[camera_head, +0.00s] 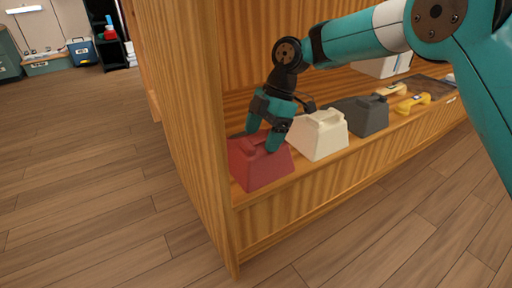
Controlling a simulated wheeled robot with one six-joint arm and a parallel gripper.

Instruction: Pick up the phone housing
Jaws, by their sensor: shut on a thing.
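A red phone housing (262,170) sits at the left end of the low wooden shelf, close to the side panel. A cream phone housing (320,135) stands to its right, and a dark grey phone housing (368,115) stands beyond that. My gripper (263,143) points down at the top of the red housing, with its teal fingers shut on it. The red housing looks level and at shelf height; I cannot tell whether it touches the shelf. The fingers hide part of its top.
The wooden side panel (190,120) rises just left of the red housing. Yellow handsets (413,103) and a dark flat tray lie farther right on the shelf (300,185). The wooden floor (90,190) to the left is clear. Blue boxes stand in the far background.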

